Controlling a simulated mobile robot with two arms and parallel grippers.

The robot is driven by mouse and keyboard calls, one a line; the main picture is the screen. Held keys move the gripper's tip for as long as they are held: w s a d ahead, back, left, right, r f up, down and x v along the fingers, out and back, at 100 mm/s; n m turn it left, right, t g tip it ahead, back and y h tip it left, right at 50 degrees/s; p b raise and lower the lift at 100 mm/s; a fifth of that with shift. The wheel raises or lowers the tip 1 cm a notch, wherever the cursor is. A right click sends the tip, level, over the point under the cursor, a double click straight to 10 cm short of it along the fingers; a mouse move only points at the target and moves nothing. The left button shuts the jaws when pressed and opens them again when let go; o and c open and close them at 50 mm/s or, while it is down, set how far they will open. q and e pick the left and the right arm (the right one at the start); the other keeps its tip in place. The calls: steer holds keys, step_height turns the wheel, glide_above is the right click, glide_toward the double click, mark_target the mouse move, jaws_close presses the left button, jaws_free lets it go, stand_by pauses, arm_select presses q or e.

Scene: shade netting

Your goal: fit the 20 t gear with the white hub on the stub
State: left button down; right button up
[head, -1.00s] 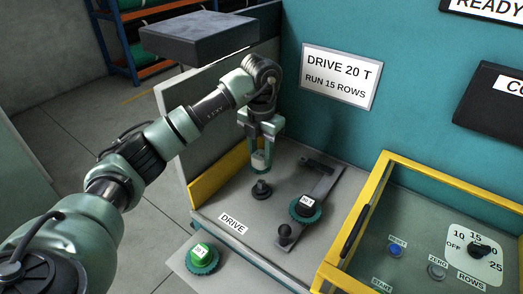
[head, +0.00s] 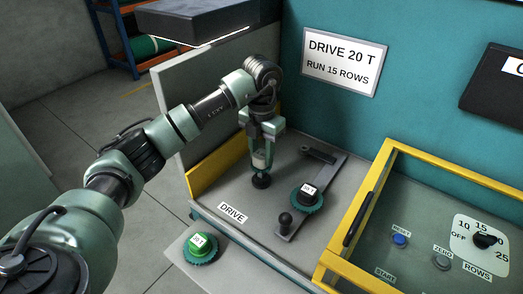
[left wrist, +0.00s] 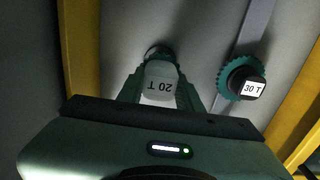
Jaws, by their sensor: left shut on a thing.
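My left gripper (head: 262,160) points down over the dark stub (head: 261,182) on the grey drive plate. It is shut on the white hub (left wrist: 160,82) marked 20 T, which sits between the fingers in the left wrist view. The hub's gear teeth cannot be made out. The stub's dark round base shows just below the fingertips in the head view; whether the hub's part touches it I cannot tell. My right gripper is not in view.
A black-hub gear marked 30 T (head: 307,197) sits on the grey arm (head: 325,178) to the right. A green-hub gear (head: 200,247) lies on the front ledge. A yellow-framed guard (head: 345,225) stands right. A yellow edge (head: 215,172) borders the left.

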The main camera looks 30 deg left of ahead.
mark_target(262, 154)
arm_select(q)
steer(key=shift+f, duration=0.45)
stand_by(0.6)
steer(key=shift+f+b, duration=0.65)
steer(key=shift+f, duration=0.05)
stand_by(0.7)
steer(key=shift+f+b, duration=0.45)
steer(key=shift+f, duration=0.3)
steer(key=shift+f, duration=0.15)
steer(key=c, duration=0.9)
jaws_free()
steer(key=shift+o, duration=0.2)
step_height(262, 154, up, 8)
steer(key=shift+f+b, duration=0.1)
steer(key=shift+b, duration=0.9)
